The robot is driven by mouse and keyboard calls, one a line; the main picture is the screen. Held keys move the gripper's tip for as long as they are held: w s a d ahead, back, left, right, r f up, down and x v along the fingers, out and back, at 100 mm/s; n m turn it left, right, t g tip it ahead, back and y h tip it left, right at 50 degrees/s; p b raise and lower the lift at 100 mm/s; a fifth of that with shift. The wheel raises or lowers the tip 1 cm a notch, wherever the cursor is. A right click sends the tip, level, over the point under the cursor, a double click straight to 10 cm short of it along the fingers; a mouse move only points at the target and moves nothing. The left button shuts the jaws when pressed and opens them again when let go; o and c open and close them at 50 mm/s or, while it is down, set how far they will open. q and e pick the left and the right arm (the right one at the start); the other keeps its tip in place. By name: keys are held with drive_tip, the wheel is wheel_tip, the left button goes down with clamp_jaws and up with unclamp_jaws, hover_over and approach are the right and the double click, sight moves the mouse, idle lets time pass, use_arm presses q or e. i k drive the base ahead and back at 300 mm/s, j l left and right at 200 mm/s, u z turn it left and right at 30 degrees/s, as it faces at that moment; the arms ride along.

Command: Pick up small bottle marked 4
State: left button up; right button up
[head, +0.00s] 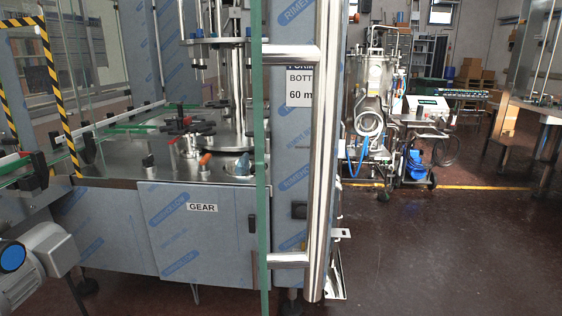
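No small bottle marked 4 can be made out in the head view. A filling machine (150,215) fills the left half, with film-wrapped panels and a steel worktop (140,163) carrying black clamps and red and orange knobs. A "GEAR" label (202,208) is on its front panel. A sign reading "BOTT" and "60 m" (300,88) is partly hidden by a steel handle. Neither of my grippers is in view.
A glass door edge with a long steel handle (324,150) stands close in front. A grey motor (38,262) juts out at lower left. A wheeled steel tank unit (370,90) stands behind at right. The dark floor (440,255) at lower right is clear.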

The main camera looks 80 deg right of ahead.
sight(241, 166)
drive_tip(key=i+l+z, duration=0.2)
drive_tip(key=z, duration=0.25)
drive_tip(key=i+l+z, duration=0.1)
drive_tip(key=i+z, duration=0.2)
drive_tip(key=z, duration=0.15)
drive_tip(key=i+z, duration=0.3)
drive_tip(key=z, duration=0.15)
drive_tip(key=i+j+z, duration=0.1)
drive_tip(key=i+z, duration=0.15)
drive_tip(key=z, duration=0.2)
drive_tip(key=i+j+z, duration=0.2)
drive_tip(key=z, duration=0.25)
drive_tip(key=i+j+z, duration=0.1)
drive_tip(key=i+z, duration=0.25)
drive_tip(key=i+j+z, duration=0.3)
drive_tip(key=i, duration=0.25)
